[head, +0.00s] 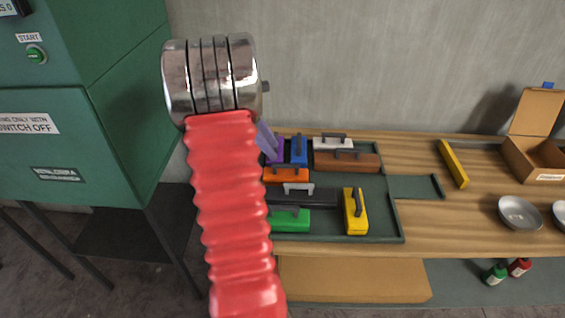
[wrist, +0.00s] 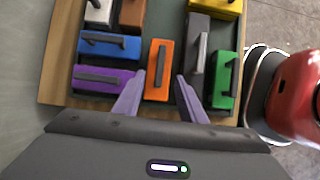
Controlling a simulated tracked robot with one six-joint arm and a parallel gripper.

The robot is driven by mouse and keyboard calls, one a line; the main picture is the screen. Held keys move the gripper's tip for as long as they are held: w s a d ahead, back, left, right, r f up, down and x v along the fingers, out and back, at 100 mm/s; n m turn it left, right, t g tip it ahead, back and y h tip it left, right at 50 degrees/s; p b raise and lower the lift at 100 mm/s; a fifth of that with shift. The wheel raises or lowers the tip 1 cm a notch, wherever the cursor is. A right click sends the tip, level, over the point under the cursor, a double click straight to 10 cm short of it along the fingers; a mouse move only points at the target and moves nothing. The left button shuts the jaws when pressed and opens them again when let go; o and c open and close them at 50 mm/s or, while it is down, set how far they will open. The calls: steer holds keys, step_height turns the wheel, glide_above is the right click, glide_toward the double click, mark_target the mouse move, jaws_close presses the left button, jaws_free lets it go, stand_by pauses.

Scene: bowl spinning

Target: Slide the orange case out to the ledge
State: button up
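The orange case (head: 285,175) lies in the green tray (head: 385,215) on the wooden bench, with a dark handle on top. It also shows in the wrist view (wrist: 153,90), upright in the picture. My gripper (wrist: 161,78) is open; its two purple fingers are spread to either side of the case's near part, and I cannot tell whether they touch it. In the head view, one purple finger (head: 267,138) shows behind my red arm, up and left of the case. The ledge (head: 412,187) is a small, empty green extension on the tray's right side.
Around the orange case lie purple (wrist: 98,85), blue (wrist: 106,48), grey (wrist: 197,45) and green (wrist: 224,82) cases. White (head: 333,143), brown (head: 350,161) and yellow (head: 357,213) cases fill other places. A yellow bar (head: 453,164) lies beyond the ledge.

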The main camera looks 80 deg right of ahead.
mark_target(285, 164)
steer(key=shift+x, duration=3.8)
steer(key=shift+c, duration=0.4)
jaws_close()
steer(key=shift+s, duration=0.1)
steer(key=shift+s+d, duration=1.6)
steer(key=shift+s, duration=5.55)
steer(key=shift+s+d, duration=1.6)
steer(key=shift+s, duration=5.55)
steer(key=shift+s+d, duration=1.6)
steer(key=shift+s, duration=5.55)
